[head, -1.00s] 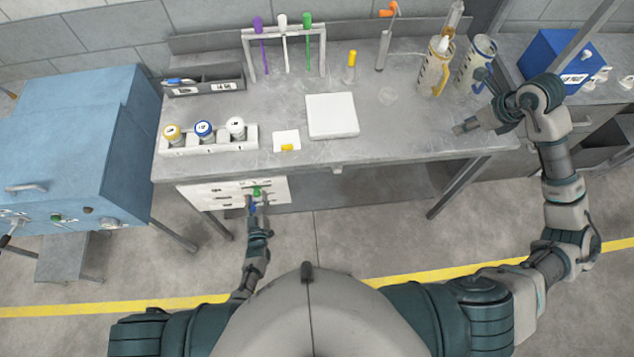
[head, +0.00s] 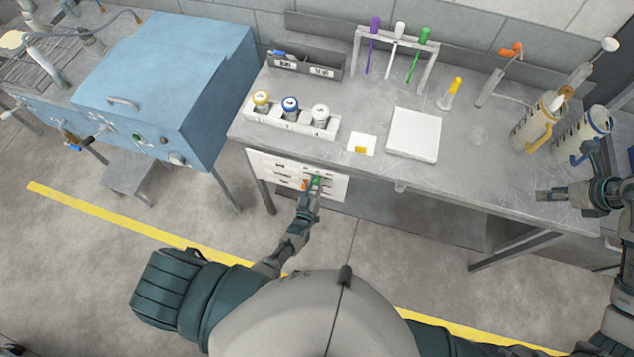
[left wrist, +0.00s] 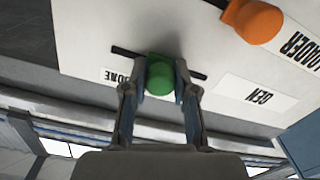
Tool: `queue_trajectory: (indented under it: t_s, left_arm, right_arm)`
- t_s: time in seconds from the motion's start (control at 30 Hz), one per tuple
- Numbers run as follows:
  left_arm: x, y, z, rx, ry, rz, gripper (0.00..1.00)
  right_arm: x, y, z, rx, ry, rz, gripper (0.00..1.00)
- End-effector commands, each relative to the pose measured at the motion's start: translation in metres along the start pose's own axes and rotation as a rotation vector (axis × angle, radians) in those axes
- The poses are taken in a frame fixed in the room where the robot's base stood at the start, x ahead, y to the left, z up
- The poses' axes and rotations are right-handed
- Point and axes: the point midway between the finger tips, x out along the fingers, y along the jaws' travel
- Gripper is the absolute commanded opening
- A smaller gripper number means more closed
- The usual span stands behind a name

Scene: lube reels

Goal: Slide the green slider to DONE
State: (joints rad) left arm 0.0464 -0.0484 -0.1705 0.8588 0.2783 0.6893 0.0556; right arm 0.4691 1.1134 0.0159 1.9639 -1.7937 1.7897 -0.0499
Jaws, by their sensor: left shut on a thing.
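The green slider (head: 316,180) is a round knob on the white panel (head: 336,190) under the workbench's front edge. In the left wrist view the green slider (left wrist: 160,75) sits near the middle of a dark slanted slot. My left gripper (head: 311,190) is at the panel. In the left wrist view its fingers (left wrist: 160,90) are closed on both sides of the green slider. The DONE label (left wrist: 116,76), upside down and partly covered, is left of the knob. My right gripper (head: 545,194) is by the bench's front right, far from the slider; its opening is unclear.
An orange knob (left wrist: 255,20) is on the same panel, with a GEN label (left wrist: 256,95) near the slot. A blue cabinet (head: 170,80) stands left of the bench. Bottles in a white rack (head: 290,126), a white pad (head: 414,133) and jugs are on the benchtop. Floor before the bench is clear.

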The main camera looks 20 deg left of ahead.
Motion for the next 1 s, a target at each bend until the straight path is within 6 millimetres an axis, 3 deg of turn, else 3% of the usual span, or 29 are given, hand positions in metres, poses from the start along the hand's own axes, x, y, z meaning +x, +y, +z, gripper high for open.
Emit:
queue_trajectory:
  t_s: [0.23,0.53,0.57,0.63,1.0]
  left_arm:
    - [0.0,0.042,0.013,-0.003,-0.003,0.004,0.0]
    - [-0.001,0.048,0.015,0.0,-0.004,0.008,0.0]
    - [-0.001,0.048,0.015,0.0,-0.005,0.008,0.35]
    - [-0.001,0.048,0.015,-0.001,-0.005,0.008,0.52]
    - [-0.005,0.044,0.015,-0.001,-0.003,0.004,0.53]
  right_arm:
    - [0.001,-0.001,0.0,0.001,0.0,0.001,0.37]
    - [0.001,-0.001,-0.001,0.001,0.0,0.001,0.37]
    - [0.001,-0.001,-0.001,0.001,-0.001,0.001,0.37]
    - [0.001,-0.001,-0.001,0.001,-0.001,0.001,0.37]
    - [0.0,0.0,0.0,-0.001,0.0,0.0,0.37]
